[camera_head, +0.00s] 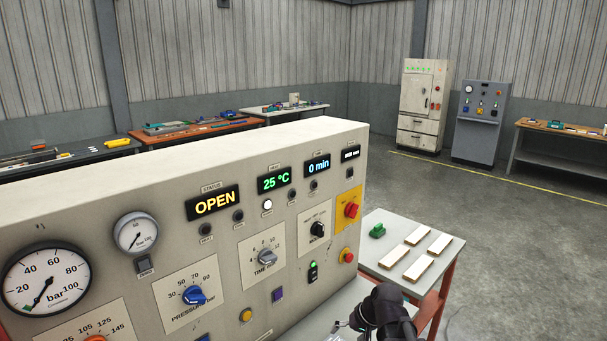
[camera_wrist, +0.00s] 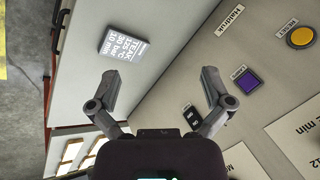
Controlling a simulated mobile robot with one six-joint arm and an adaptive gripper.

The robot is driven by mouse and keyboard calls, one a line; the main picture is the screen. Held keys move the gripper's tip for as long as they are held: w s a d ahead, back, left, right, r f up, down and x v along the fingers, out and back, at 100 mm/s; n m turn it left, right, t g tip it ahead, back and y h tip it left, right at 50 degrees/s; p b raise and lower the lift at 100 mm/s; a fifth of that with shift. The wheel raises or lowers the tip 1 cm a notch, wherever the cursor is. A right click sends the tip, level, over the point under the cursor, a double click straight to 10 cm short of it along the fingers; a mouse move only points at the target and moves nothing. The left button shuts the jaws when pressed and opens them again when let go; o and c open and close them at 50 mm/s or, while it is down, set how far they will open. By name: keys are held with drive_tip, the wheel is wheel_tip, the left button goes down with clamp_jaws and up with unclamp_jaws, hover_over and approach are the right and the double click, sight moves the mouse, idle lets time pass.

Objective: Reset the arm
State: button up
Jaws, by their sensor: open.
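My gripper (camera_wrist: 160,92) is open and empty in the wrist view, its two fingers spread wide in front of the press's control panel. Between and beyond the fingers are a pale flat surface and the panel face, with no contact visible. In the head view my dark arm (camera_head: 385,313) shows at the bottom, right of the panel; its fingers are mostly cut off there. The beige control panel (camera_head: 215,262) reads OPEN, 25 °C and 0 min. A dark card (camera_wrist: 123,42) with white text, TEAK, 125 °C, 30 bar, 10 min, lies on the pale surface.
A purple button (camera_wrist: 247,81), a yellow RESET button (camera_wrist: 300,37) and a black switch (camera_wrist: 191,115) are on the panel near my gripper. A side table (camera_head: 378,222) holds several pale boards and a green object (camera_head: 377,230). Open floor (camera_head: 490,200) lies to the right.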

drive_tip(key=s+d+f+n+g+h, duration=0.1)
drive_tip(key=s+d+f+g+h, duration=0.1)
drive_tip(key=s+d+h, duration=0.3)
drive_tip(key=shift+s+d, duration=0.25)
drive_tip(key=shift+s, duration=0.85)
idle(0.3)
